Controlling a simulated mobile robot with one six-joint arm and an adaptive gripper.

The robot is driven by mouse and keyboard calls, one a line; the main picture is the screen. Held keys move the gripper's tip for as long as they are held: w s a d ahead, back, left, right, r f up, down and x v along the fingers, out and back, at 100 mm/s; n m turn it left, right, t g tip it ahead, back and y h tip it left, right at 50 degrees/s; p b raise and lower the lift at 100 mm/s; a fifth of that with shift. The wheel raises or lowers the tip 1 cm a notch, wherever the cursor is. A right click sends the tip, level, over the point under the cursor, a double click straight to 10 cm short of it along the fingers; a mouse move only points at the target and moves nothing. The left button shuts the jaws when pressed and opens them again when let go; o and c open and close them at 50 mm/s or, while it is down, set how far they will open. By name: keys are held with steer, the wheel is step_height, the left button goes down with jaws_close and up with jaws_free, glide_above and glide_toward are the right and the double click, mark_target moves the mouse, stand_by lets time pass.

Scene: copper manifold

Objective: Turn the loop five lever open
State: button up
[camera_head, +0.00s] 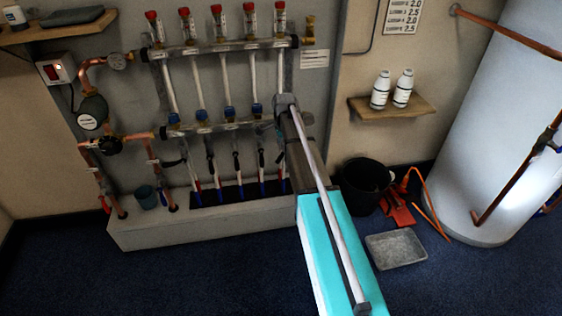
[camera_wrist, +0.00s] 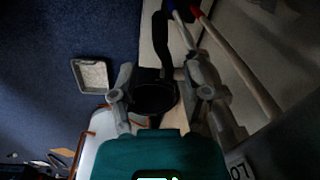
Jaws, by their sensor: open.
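The copper and steel manifold hangs on the wall in the head view, with an upper rail (camera_head: 220,47) of red-capped valves and a lower rail (camera_head: 213,127) of blue-capped ones. Black levers (camera_head: 236,157) hang below the lower rail. The loop five end, at far right, is largely hidden behind my gripper (camera_head: 284,128). In the wrist view a black lever (camera_wrist: 162,42), probably loop five's, lies ahead of my open gripper (camera_wrist: 160,78), roughly in line with the gap between its fingers. I cannot tell whether any finger touches it.
A black bucket (camera_head: 366,187), also in the wrist view (camera_wrist: 153,97), stands on the floor beside red tools (camera_head: 397,208) and a grey tray (camera_head: 396,249). A white cylinder (camera_head: 490,110) stands right. Red and blue pipe ends pass beside the lever.

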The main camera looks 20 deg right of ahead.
mark_target(281, 154)
steer(key=shift+w+a+f+b, duration=0.1)
steer(key=shift+w+f+b, duration=0.05)
steer(key=shift+f+b, duration=1.6)
steer(key=shift+w+f+b, duration=0.15)
steer(key=shift+f+b, duration=1.4)
steer(key=shift+f, duration=0.25)
jaws_close()
